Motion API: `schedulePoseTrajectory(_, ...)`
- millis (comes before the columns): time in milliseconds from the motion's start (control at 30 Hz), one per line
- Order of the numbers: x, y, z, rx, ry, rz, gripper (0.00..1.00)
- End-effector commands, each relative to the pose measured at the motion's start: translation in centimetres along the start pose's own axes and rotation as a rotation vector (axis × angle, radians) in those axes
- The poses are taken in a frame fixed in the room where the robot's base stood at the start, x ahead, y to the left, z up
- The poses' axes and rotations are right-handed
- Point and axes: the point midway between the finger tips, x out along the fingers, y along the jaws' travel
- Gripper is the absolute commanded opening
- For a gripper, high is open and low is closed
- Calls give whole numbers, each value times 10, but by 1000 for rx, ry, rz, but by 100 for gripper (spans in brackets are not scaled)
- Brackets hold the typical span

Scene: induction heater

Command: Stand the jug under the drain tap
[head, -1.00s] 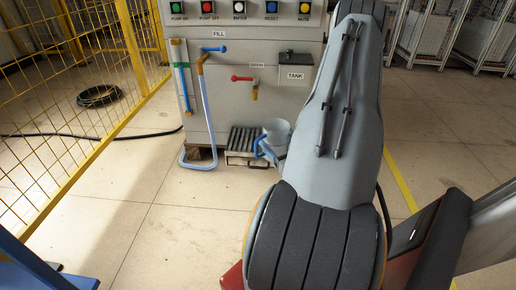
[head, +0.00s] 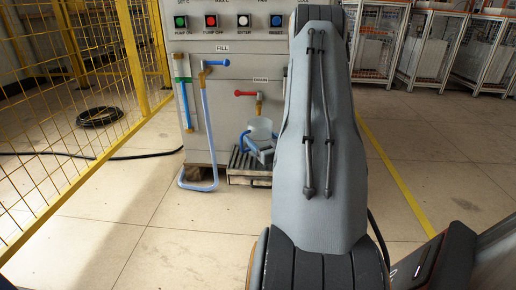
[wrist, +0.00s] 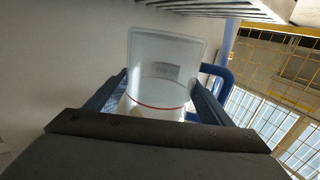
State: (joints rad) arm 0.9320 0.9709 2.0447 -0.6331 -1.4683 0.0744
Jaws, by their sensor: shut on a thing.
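The jug (head: 261,129) is a translucent pale vessel. In the wrist view the jug (wrist: 165,72) fills the space between my two blue-grey fingers and shows a red line around it. My gripper (wrist: 158,98) is shut on it. In the head view the jug looks upright, just below the brass spout of the drain tap (head: 259,99), which has a red lever. My arm partly hides the jug's right side. I cannot tell whether its base touches the slatted stand (head: 238,164) below.
The grey machine cabinet (head: 222,130) stands behind, with a row of buttons. A light blue hose (head: 207,130) hangs from the fill tap left of the jug. A yellow mesh fence (head: 60,100) stands at the left. The floor in front is clear.

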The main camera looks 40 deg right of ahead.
Motion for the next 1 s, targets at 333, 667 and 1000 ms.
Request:
schedulePoseTrajectory(333, 16, 0, 19, 1, 0, 2, 46)
schedulePoseTrajectory(667, 16, 0, 34, 0, 1, 0, 46)
schedulePoseTrajectory(1000, 15, 0, 37, 0, 1, 1, 86)
